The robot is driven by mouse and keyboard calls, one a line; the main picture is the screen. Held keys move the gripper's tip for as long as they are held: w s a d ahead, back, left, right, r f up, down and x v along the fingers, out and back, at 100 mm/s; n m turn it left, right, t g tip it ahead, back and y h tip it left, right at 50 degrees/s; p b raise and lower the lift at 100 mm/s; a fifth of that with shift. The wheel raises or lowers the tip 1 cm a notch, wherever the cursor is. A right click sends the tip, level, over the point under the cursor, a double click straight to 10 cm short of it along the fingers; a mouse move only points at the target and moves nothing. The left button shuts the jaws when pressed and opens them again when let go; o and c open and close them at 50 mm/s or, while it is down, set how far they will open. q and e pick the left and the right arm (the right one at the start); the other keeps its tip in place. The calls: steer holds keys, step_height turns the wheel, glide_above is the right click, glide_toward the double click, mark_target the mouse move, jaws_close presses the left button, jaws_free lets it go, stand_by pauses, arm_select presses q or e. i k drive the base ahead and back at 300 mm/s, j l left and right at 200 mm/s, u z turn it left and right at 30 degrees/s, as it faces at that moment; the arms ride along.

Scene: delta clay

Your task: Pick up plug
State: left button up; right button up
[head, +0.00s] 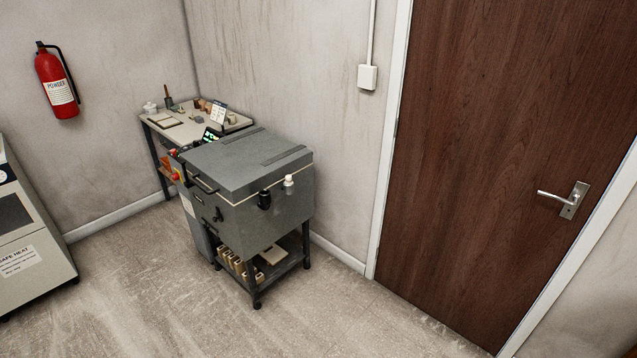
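I cannot make out a plug for certain. A grey box-shaped kiln (250,200) on a dark stand is in the middle of the head view, its lid down. On its right-hand front face are a small white piece (288,184) and a small black piece (264,200); either is too small to identify surely. Neither of my grippers is in view.
A worktable (160,125) with small items stands behind the kiln. The kiln's lower shelf (285,265) holds several tan blocks. A grey machine (30,240) is at left, a closed brown door (500,150) at right. The foreground floor (330,320) is clear.

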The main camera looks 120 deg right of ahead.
mark_target(289, 181)
steer(key=z, duration=3.9)
